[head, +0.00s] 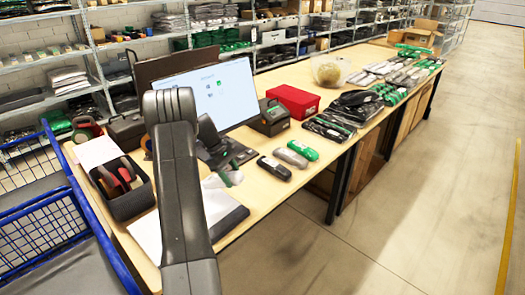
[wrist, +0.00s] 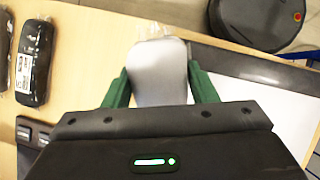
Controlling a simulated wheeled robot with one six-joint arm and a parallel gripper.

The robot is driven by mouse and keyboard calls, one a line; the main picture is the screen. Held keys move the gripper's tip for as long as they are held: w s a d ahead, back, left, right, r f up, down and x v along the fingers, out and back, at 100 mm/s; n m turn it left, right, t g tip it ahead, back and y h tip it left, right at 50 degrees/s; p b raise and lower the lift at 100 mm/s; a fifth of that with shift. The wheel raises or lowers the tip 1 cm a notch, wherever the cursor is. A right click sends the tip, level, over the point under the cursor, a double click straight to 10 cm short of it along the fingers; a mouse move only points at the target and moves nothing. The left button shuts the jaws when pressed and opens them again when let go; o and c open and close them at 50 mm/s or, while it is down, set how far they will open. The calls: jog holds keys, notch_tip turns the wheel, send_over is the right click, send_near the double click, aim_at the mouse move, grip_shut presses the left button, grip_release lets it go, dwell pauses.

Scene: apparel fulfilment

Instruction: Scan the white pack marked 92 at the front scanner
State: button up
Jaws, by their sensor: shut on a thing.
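A pale white-grey pack (wrist: 158,75) with a clear wrapper end sits between the green fingers of my gripper (wrist: 158,88) in the wrist view. The gripper is shut on it. No number can be read on the pack. In the head view my gripper (head: 228,178) is over the near part of the table, largely hidden behind my arm. A dark upright device (head: 208,133) stands in front of the monitor; I cannot tell whether it is the front scanner.
A black pack (head: 274,168), a grey pack (head: 290,157) and a green pack (head: 303,150) lie along the table's front edge. The monitor (head: 215,92), a red box (head: 293,101) and a black bin (head: 124,188) stand on the table. A blue cart (head: 75,195) is at left.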

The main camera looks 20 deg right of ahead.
jog(key=d+r+n+h+p, duration=0.25)
jog(key=d+r, duration=0.25)
jog(key=d, duration=0.7)
jog(key=w+a+f+b, duration=0.2)
jog(key=w+a+f, duration=0.1)
jog(key=w+a, duration=0.2)
jog(key=shift+w+a+f+g+h, duration=0.2)
jog(key=shift+a+g+h, duration=0.2)
jog(key=shift+a, duration=0.5)
jog(key=s+d+r+p, duration=0.3)
jog(key=s+d+r, duration=0.3)
jog(key=s+r, duration=0.1)
jog(key=shift+d+r, duration=0.25)
jog(key=shift+r, duration=0.25)
jog(key=shift+s, duration=0.15)
